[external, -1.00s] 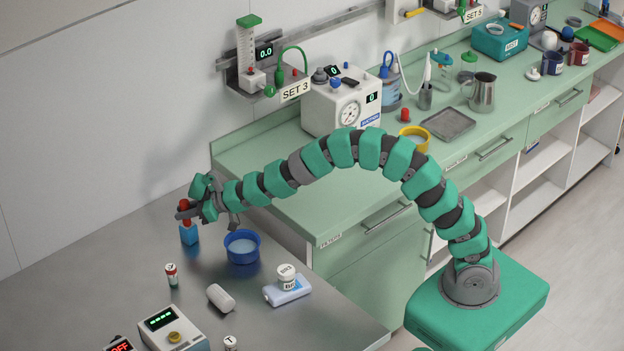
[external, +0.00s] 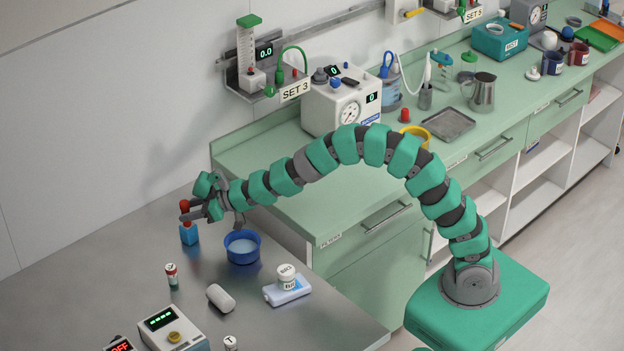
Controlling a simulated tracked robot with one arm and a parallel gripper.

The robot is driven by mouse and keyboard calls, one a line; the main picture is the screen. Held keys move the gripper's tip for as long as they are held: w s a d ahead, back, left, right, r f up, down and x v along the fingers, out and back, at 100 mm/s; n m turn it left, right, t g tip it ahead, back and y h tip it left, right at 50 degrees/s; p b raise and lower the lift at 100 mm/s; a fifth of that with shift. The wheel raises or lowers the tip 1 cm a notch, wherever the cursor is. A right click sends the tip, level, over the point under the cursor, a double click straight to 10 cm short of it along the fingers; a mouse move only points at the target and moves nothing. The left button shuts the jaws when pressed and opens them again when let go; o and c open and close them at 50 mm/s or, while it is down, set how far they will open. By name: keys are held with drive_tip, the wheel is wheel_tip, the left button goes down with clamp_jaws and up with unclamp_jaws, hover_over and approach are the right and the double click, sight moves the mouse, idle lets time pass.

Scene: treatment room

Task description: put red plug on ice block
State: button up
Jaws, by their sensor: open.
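The red plug (external: 185,206) is upright on top of the small blue block (external: 189,236), which I take to be the ice block, on the steel table at left. The plug's base appears to rest on the block, though a finger partly hides its middle. My gripper (external: 191,211) is open at the plug, its dark fingers at the plug's height and pointing left. I cannot tell whether a finger still touches the plug.
A blue bowl (external: 242,257) of pale liquid stands just right of the block. A small red-capped vial (external: 171,275), a white cylinder (external: 220,298) and a white jar (external: 287,277) on a pale pack (external: 288,293) lie nearer. Another red piece (external: 405,115) stands on the green counter.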

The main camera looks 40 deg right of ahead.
drive_tip(key=v, duration=1)
drive_tip(key=shift+r+p, duration=0.15)
drive_tip(key=shift+p, duration=0.2)
drive_tip(key=shift+d, duration=0.1)
drive_tip(key=w+d+r+m+t+h, duration=0.2)
drive_tip(key=d+r, duration=0.9)
drive_tip(key=w+d+r+m+t+h, duration=0.2)
drive_tip(key=w+d+r+h, duration=0.1)
drive_tip(key=d+r, duration=0.85)
drive_tip(key=s+d+r+m+t+h, duration=0.1)
drive_tip(key=s+d+r+m+h, duration=0.1)
drive_tip(key=s+d+r, duration=0.6)
drive_tip(key=s+d+r+m+h, duration=0.2)
drive_tip(key=s+d+r, duration=0.7)
drive_tip(key=r, duration=0.5)
drive_tip(key=shift+d+r+m+t+h, duration=0.3)
drive_tip(key=shift+d+r+m+t, duration=0.15)
drive_tip(key=shift+d, duration=0.4)
drive_tip(key=shift+s+f, duration=0.1)
